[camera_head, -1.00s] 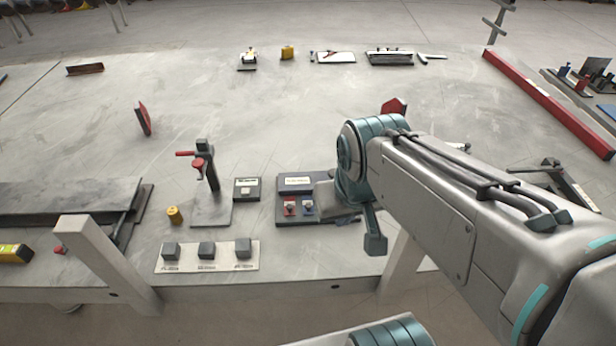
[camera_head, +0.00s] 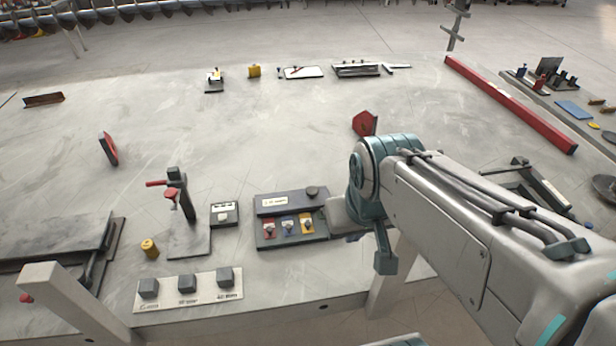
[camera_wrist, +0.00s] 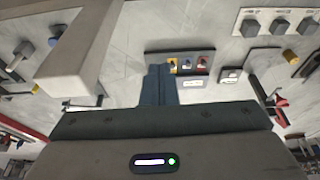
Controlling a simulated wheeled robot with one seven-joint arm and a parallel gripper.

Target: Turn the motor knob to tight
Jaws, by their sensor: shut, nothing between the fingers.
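A dark control panel (camera_head: 264,236) lies on the pale table, left of my arm's end. The labels are too small to read, so I cannot tell which is the motor knob. The wrist view shows the panel (camera_wrist: 151,59) upside down, with the yellow knob (camera_wrist: 172,66) nearest my gripper (camera_wrist: 158,68). The dark blue fingers are shut and empty, overlapping the panel's edge in that view. Contact cannot be judged.
A small box (camera_head: 224,214) and a stand with a red handle (camera_head: 180,197) are left of the panel. A plate with several dark blocks (camera_head: 188,290) lies at the front edge. A red hexagonal piece (camera_head: 365,123) stands behind my arm.

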